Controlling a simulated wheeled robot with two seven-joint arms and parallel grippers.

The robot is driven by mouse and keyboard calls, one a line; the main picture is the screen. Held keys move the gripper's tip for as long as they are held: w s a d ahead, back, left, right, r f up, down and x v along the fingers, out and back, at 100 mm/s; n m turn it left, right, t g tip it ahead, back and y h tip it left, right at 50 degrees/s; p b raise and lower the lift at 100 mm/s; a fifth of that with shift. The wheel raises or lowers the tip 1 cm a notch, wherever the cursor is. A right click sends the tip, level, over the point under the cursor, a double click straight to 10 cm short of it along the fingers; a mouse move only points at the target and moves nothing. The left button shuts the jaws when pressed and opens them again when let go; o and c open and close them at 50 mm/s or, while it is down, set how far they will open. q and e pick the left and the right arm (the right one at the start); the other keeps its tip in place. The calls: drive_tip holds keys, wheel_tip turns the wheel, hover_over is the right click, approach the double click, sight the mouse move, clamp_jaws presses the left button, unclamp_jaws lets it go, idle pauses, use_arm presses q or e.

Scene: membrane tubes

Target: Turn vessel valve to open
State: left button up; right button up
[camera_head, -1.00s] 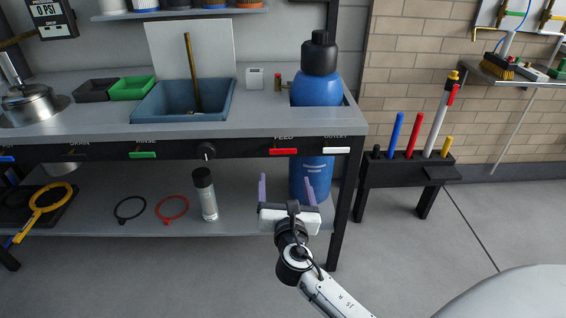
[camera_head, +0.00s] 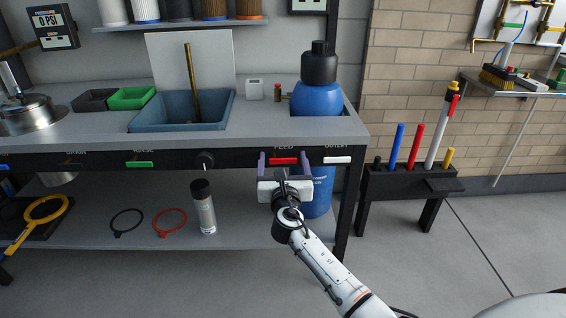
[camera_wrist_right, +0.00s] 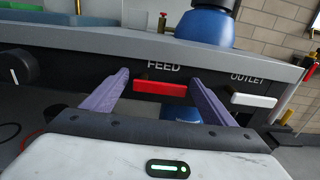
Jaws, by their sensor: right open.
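My right gripper (camera_head: 285,162) is open at the front panel of the bench. Its two purple fingers stand on either side of the red bar handle (camera_head: 283,161) under the label FEED. In the right wrist view the red handle (camera_wrist_right: 160,89) lies level between the open fingers (camera_wrist_right: 158,78), with gaps on both sides. A white bar handle (camera_head: 338,160) marked OUTLET is to the right, also level. No label reading "vessel" is legible. A blue vessel with a black cap (camera_head: 318,98) stands behind the panel. My left gripper is not in view.
A black round knob (camera_head: 205,160) and a green handle (camera_head: 139,164) are on the panel further left. A spray-like bottle (camera_head: 203,207) and rings sit on the lower shelf. A black rack (camera_head: 410,182) with coloured tubes stands to the right.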

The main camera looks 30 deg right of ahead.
drive_tip(key=c, duration=1)
drive_tip(key=shift+c, duration=0.2)
